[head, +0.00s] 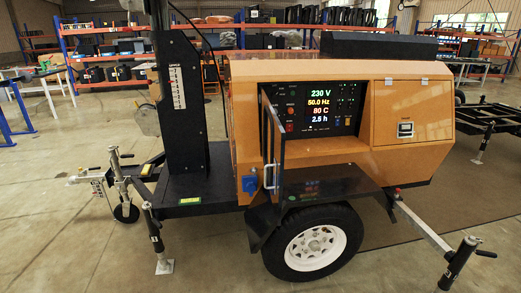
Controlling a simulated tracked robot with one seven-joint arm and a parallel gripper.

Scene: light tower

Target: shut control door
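The light tower (340,70) is an orange trailer unit with a dark mast column at its left. Its control door (271,145) stands open at the left edge of the control recess. The door is swung outward and seen nearly edge-on, as a narrow upright panel. The control panel (318,108) behind it is exposed and lit, showing 230 V, 50.0 Hz, 80 C and 2.5 h. My gripper is not in view, so nothing of mine is seen touching the door.
A shut orange side door (412,112) with a latch lies right of the panel. A wheel (315,247) under a black fender, a left stabilizer leg (155,235) and a right one (458,262) stick out toward me. Floor at the front left is clear. Shelves (110,60) stand behind.

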